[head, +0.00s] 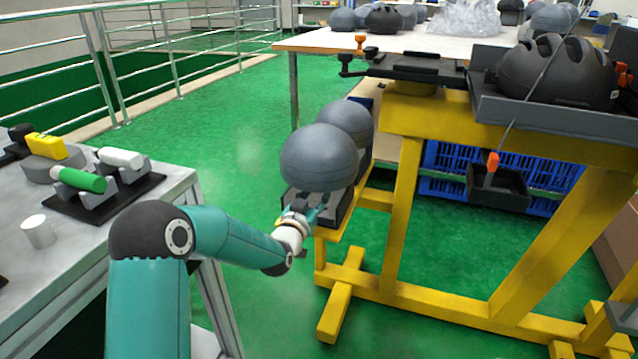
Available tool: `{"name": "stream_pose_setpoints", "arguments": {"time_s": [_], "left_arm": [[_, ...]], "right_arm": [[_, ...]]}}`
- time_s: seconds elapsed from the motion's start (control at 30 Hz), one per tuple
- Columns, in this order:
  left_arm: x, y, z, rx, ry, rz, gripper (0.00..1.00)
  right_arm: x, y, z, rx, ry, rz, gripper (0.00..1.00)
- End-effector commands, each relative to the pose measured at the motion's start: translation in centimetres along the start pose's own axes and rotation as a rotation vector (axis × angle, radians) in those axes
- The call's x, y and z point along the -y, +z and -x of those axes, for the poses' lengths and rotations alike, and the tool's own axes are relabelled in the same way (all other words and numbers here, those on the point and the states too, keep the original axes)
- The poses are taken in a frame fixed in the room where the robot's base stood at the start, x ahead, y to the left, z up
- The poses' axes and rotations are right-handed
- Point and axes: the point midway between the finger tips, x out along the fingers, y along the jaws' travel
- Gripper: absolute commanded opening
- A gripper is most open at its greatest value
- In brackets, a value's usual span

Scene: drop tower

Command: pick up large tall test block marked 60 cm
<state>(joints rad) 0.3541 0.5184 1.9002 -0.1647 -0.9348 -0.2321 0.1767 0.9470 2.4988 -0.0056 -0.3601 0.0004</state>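Two large grey domed blocks stand one behind the other on a low ledge of the yellow stand. The front block (318,158) is bigger in view and sits on a dark grey base (335,208). The rear block (347,122) is partly hidden behind it. No 60 cm mark is readable on either, so I cannot tell which bears it. My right gripper is not in view.
The yellow stand (399,170) holds a black helmet (558,72) in a grey tray. A grey bench (75,235) at left carries green, white and yellow tools. Blue crates (445,160) stand behind the stand. Green floor (230,130) is clear between bench and stand.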

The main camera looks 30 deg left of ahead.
Motion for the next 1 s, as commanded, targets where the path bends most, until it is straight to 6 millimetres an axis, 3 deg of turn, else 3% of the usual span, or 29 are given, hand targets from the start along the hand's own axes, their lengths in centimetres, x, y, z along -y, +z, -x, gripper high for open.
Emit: {"name": "stream_pose_setpoints", "arguments": {"time_s": [0.1, 0.37, 0.6, 0.63, 1.0], "left_arm": [[-0.01, -0.03, -0.92, -0.002, 0.000, 0.000, 0.43], [0.02, -0.09, -1.03, 0.000, 0.000, 0.000, 0.42], [0.07, -0.10, -1.01, 0.000, -0.001, 0.000, 0.02], [0.07, -0.10, -1.00, 0.000, -0.001, 0.000, 0.00], [0.17, -0.68, -1.05, -0.014, -0.003, -0.002, 0.00]], "right_arm": [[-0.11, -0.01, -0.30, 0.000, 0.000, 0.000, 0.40], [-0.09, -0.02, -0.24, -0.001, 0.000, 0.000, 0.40], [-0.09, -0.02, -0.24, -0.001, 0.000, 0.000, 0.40], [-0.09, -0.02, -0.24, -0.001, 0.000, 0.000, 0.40], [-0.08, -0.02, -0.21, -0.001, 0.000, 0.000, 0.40]]}}
